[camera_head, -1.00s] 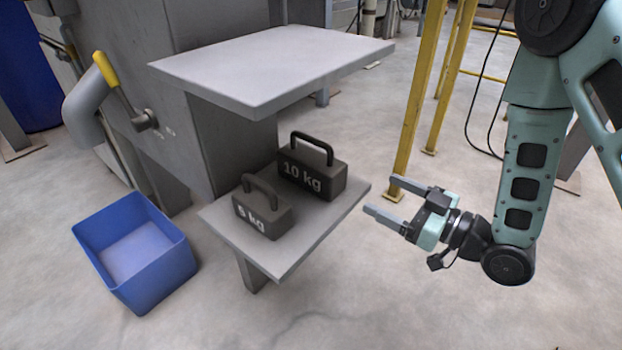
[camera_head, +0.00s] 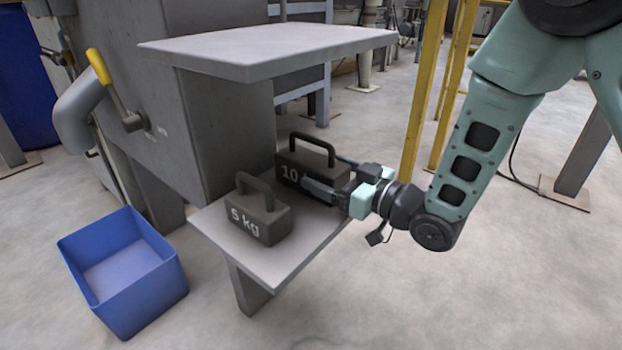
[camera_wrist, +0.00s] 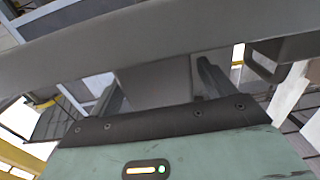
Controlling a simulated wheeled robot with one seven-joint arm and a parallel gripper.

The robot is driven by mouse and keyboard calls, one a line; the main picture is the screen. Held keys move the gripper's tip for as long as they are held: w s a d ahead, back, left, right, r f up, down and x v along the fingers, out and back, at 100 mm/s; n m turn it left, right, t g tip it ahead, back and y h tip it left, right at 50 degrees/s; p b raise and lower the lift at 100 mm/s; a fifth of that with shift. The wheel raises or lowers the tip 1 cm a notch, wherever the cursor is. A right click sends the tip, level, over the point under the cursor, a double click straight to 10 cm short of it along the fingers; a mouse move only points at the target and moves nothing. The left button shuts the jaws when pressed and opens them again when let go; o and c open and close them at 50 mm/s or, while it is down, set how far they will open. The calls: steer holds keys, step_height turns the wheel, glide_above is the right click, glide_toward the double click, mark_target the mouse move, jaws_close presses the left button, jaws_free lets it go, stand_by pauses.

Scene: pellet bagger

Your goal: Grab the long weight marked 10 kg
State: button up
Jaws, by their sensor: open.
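The long dark weight marked 10 kg (camera_head: 290,162) stands upright on the lower grey shelf (camera_head: 285,262), at the back, with a loop handle on top. My gripper (camera_head: 321,172) is open at its right end. One finger lies in front of the weight and hides part of its label; the other shows behind its right side. I cannot tell whether either finger touches it. In the wrist view both fingers (camera_wrist: 160,88) are spread apart, with a grey-brown surface between them; their tips are hidden behind a wide grey bar.
A smaller weight marked 5 kg (camera_head: 262,218) stands front left of the long weight, close to my front finger. The upper grey shelf (camera_head: 270,45) overhangs both. A blue bin (camera_head: 130,290) sits on the floor at left. Yellow posts (camera_head: 425,95) stand behind my arm.

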mark_target(311, 163)
steer(key=shift+x, duration=1.25)
jaws_close()
steer(key=shift+r, duration=0.15)
